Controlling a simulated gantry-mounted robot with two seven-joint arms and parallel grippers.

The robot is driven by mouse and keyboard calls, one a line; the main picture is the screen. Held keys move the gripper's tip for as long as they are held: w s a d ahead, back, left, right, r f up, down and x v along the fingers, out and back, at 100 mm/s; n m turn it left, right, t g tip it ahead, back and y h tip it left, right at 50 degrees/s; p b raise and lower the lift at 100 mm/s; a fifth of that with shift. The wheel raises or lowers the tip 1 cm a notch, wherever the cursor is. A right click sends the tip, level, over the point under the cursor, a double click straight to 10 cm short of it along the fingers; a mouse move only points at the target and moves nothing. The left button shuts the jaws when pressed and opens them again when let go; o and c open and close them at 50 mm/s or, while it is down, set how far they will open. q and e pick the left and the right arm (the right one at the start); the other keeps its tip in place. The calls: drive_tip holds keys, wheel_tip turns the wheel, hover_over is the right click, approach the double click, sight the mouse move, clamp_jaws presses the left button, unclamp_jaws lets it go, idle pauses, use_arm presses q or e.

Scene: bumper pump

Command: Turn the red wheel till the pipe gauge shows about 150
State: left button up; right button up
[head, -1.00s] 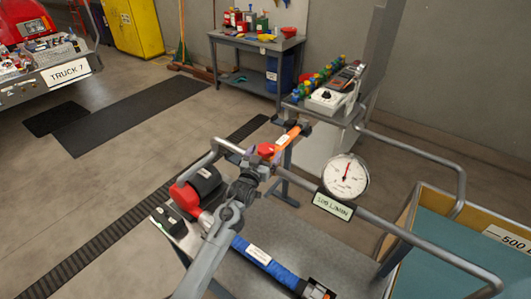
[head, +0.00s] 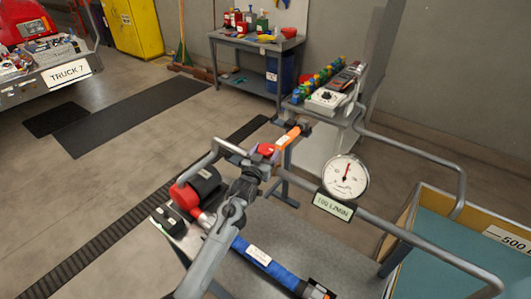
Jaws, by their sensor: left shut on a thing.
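The red wheel (head: 267,149) sits on the pipe at the near end of an orange section, mostly hidden behind my gripper. My left gripper (head: 259,163) reaches up from below and is shut on the wheel. The round white pipe gauge (head: 345,177) stands on the pipe to the right. Its needle points almost straight up, but its numbers are too small to read. A display (head: 334,206) below the gauge reads roughly 100 L/MIN, slightly blurred. My right gripper is not in view.
A red and black pump (head: 196,186) sits left of my arm on a grey stand, with a blue hose (head: 265,262) below. A blue-floored tank (head: 470,235) is at the right. Grey pipe rails cross the right side. A workbench (head: 255,40) stands behind.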

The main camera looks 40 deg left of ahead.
use_arm(q)
drive_tip(key=shift+n+y, duration=0.3)
drive_tip(key=shift+y, duration=0.1)
drive_tip(key=shift+w+d+n+g+y, duration=0.1)
drive_tip(key=shift+d+n+g+y, duration=0.1)
drive_tip(key=shift+n+g+y, duration=0.8)
drive_tip(key=n+g+y, duration=0.1)
drive_tip(key=n+y, duration=0.1)
drive_tip(key=y, duration=0.1)
drive_tip(key=shift+f+g+y, duration=0.1)
drive_tip(key=shift+g+y, duration=0.2)
drive_tip(key=shift+g, duration=0.1)
drive_tip(key=n+g+y+b, duration=0.3)
drive_tip(key=shift+w+f+b, duration=0.1)
drive_tip(key=shift+b, duration=0.3)
drive_tip(key=shift+n+g+y+b, duration=0.4)
drive_tip(key=shift+n+g+b, duration=0.2)
drive_tip(key=shift+g+b, duration=0.4)
drive_tip(key=o, duration=1)
drive_tip(key=shift+r, duration=0.2)
drive_tip(key=shift+c, duration=0.2)
